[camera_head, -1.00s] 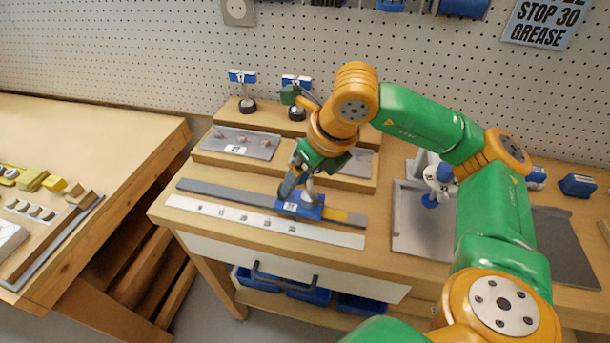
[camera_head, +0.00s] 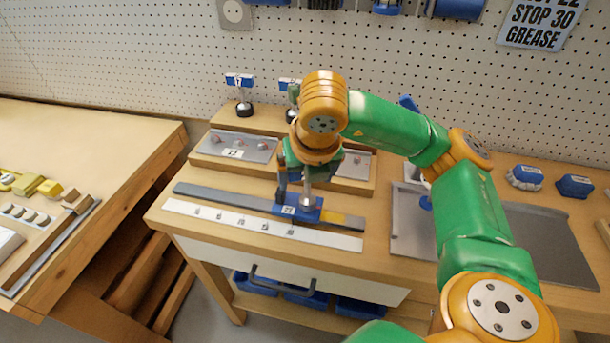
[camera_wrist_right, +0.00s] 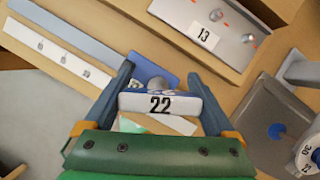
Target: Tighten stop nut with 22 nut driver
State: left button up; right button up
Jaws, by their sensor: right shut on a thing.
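My right gripper (camera_head: 308,178) is shut on the 22 nut driver, above the blue stop block (camera_head: 285,209) on the grey rail (camera_head: 225,195). In the right wrist view the nut driver (camera_wrist_right: 160,103) is a white and blue piece marked 22 between the fingers. A silver part below the gripper meets the top of the block; the stop nut itself cannot be made out. The block (camera_wrist_right: 172,78) also shows just beyond the driver in the wrist view. A white scale strip (camera_head: 250,222) lies in front of the rail. My left gripper is out of view.
A grey tray (camera_head: 408,235) lies right, partly behind my arm. A wall sign (camera_head: 535,25) reads STOP 30 GREASE.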

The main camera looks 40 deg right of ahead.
jog(key=shift+r+m, duration=0.15)
jog(key=shift+m, duration=0.65)
jog(key=shift+d+m+h+p, duration=0.1)
jog(key=shift+m+h+p, duration=0.3)
jog(key=shift+m+p, duration=0.15)
jog(key=shift+m+g+p, duration=0.4)
jog(key=shift+m+p, duration=0.25)
jog(key=shift+p, duration=0.05)
jog(key=shift+s+d+m+h+p, duration=0.1)
jog(key=shift+m+h+p, duration=0.3)
jog(key=shift+m+p, duration=0.3)
